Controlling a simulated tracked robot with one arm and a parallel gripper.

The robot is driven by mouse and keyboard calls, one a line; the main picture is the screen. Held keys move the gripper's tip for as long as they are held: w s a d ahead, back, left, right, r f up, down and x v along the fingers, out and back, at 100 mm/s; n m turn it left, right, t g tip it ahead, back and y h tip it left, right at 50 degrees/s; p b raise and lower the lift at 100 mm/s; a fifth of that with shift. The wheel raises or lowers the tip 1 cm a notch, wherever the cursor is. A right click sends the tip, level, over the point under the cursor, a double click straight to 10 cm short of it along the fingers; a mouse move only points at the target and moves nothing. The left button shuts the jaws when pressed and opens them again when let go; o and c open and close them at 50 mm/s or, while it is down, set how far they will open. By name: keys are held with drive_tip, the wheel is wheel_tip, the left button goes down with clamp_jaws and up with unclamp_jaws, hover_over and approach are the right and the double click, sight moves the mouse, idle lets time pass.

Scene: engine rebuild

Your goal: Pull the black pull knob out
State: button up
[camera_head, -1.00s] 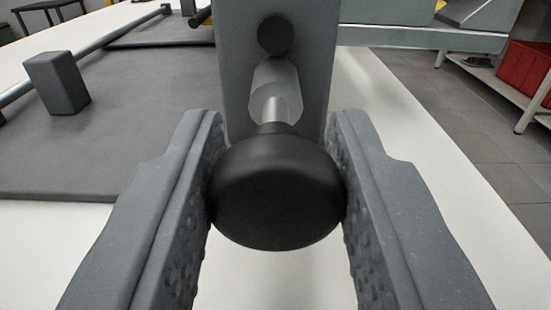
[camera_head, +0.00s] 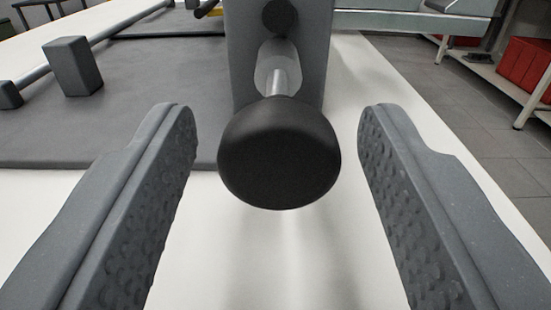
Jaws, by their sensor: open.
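The black pull knob (camera_head: 279,155) is a round dark head on a short silver shaft (camera_head: 279,80). The shaft comes out of a light collar on the front of a grey upright block (camera_head: 243,60). My gripper (camera_head: 277,125) is open, with one finger on each side of the knob and a clear gap to it on both sides. The knob sits between the front parts of the fingers, touching neither.
A dark grey mat (camera_head: 150,130) lies on the white table (camera_head: 420,170) at left, with a grey block (camera_head: 73,66) and a long rod (camera_head: 110,32) on it. A second dark round part (camera_head: 280,16) is above the shaft. Red bins (camera_head: 525,70) stand on a shelf at far right.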

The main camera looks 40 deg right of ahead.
drive_tip(key=p+v, duration=0.1)
drive_tip(key=v, duration=1.2)
